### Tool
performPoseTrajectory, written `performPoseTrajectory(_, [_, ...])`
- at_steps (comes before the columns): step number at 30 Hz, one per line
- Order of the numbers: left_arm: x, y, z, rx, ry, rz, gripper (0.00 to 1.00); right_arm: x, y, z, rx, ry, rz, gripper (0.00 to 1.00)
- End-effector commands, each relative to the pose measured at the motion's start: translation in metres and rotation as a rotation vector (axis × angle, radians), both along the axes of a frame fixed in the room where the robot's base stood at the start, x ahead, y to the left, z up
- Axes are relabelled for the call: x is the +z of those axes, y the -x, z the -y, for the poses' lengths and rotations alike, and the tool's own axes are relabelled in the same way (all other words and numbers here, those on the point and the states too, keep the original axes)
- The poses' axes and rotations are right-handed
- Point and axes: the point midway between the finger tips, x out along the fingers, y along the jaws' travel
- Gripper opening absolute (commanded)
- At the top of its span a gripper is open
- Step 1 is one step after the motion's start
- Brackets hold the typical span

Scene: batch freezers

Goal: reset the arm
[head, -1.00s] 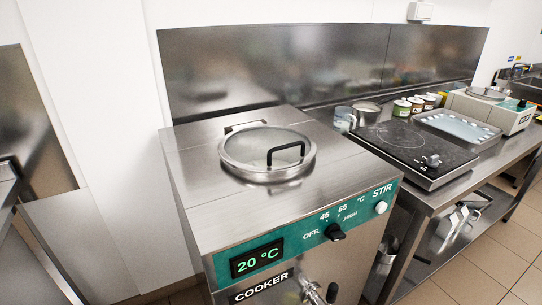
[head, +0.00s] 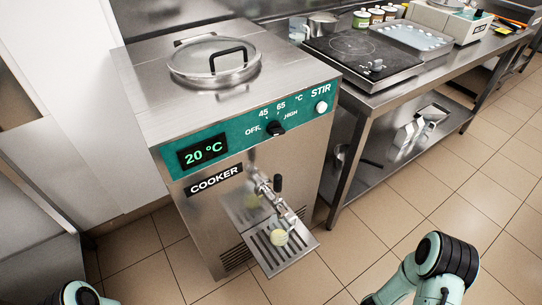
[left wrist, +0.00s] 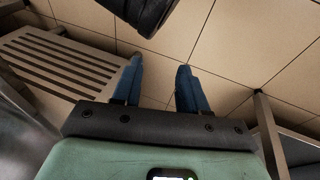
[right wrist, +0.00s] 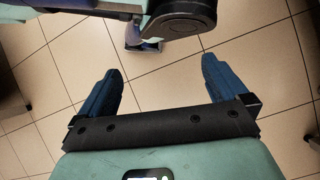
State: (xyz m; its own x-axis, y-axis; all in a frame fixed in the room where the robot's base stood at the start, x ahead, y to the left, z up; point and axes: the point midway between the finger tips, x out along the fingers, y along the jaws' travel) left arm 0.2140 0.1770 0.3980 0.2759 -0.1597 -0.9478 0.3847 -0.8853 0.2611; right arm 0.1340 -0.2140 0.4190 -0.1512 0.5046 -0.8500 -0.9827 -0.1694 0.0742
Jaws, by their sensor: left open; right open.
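My left gripper (left wrist: 160,80) shows in the left wrist view with its two blue fingers apart and nothing between them but floor. My right gripper (right wrist: 162,75) shows in the right wrist view, its fingers wider apart and also empty above the tiles. In the head view neither gripper's fingers show; only parts of my arms are at the bottom edge, the right one at the lower right and the left one at the lower left corner.
A steel cooker (head: 205,235) with a glass lid (head: 214,62) and a display reading 20 °C stands ahead. A yellowish round thing sits on its drip tray (head: 297,252). To the right, a steel table carries a black hob (head: 345,62). Tiled floor (head: 420,195) is free in front.

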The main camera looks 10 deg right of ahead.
Motion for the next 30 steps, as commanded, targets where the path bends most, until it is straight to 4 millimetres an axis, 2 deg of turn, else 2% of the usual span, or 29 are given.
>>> performPoseTrajectory(2, [0.0,0.0,0.0,0.0,0.0,0.0,0.43,-0.014,0.005,0.001,0.225,0.104,0.074,1.0])
performPoseTrajectory(5, [0.0,0.0,0.0,0.0,0.0,0.0,0.43,-0.026,-0.006,0.003,0.454,0.214,0.211,1.0])
performPoseTrajectory(10, [0.0,0.0,0.0,0.0,0.0,0.0,0.43,-0.031,-0.043,-0.011,0.719,0.334,0.482,1.0])
performPoseTrajectory(14, [0.0,0.0,0.0,0.0,0.0,0.0,0.43,-0.023,-0.076,-0.036,0.855,0.383,0.71,1.0])
performPoseTrajectory(15, [0.006,0.003,0.001,-0.002,0.003,-0.005,0.43,-0.015,-0.079,-0.042,0.877,0.387,0.753,1.0])
performPoseTrajectory(18, [0.037,0.018,0.008,-0.017,0.021,-0.041,0.43,0.016,-0.062,-0.045,0.88,0.351,0.716,1.0])
performPoseTrajectory(23, [0.076,0.041,0.019,-0.041,0.049,-0.101,0.43,0.055,-0.04,-0.055,0.898,0.291,0.676,1.0])
performPoseTrajectory(30, [0.15,0.079,0.038,-0.091,0.104,-0.228,0.43,0.129,-0.001,-0.074,0.934,0.167,0.588,1.0])
